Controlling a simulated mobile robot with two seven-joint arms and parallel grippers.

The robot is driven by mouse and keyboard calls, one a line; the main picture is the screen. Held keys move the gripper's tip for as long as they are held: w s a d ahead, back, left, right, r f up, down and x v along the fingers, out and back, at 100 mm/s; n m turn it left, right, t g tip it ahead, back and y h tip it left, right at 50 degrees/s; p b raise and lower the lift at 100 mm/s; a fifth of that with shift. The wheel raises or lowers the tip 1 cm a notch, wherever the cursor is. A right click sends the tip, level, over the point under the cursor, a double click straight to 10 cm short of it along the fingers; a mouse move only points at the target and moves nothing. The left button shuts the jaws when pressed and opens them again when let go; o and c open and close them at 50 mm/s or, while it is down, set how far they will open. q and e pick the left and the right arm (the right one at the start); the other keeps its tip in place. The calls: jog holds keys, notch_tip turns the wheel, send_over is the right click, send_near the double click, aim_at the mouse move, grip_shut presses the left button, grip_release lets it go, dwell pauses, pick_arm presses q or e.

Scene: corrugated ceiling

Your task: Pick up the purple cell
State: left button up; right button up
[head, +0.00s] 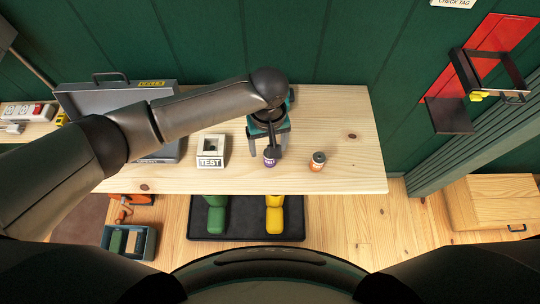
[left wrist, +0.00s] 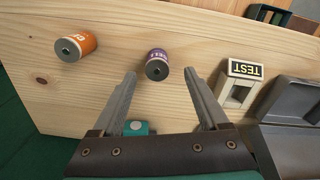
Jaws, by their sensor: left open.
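The purple cell (head: 270,158) stands on the wooden table near its front edge. It also shows in the left wrist view (left wrist: 158,64), just beyond the fingertips and between their lines. My left gripper (head: 269,138) reaches over the table, behind the cell in the head view. In the left wrist view my left gripper (left wrist: 161,75) is open, its fingers spread and nothing held. I cannot tell whether a finger touches the cell. My right gripper is not in view.
An orange cell (head: 318,161) stands right of the purple one. A white TEST block (head: 211,151) and an open grey case (head: 165,148) are to the left. A teal-and-white object (left wrist: 136,128) shows between the finger bases. The table's right end is clear.

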pick_arm(q)
jog(key=f, duration=0.4)
jog(key=shift+w+d+f+b, duration=0.1)
jog(key=shift+d+f+b, duration=0.1)
jog(key=shift+b, duration=0.1)
jog(key=shift+r, duration=0.1)
grip_shut()
dwell(0.3)
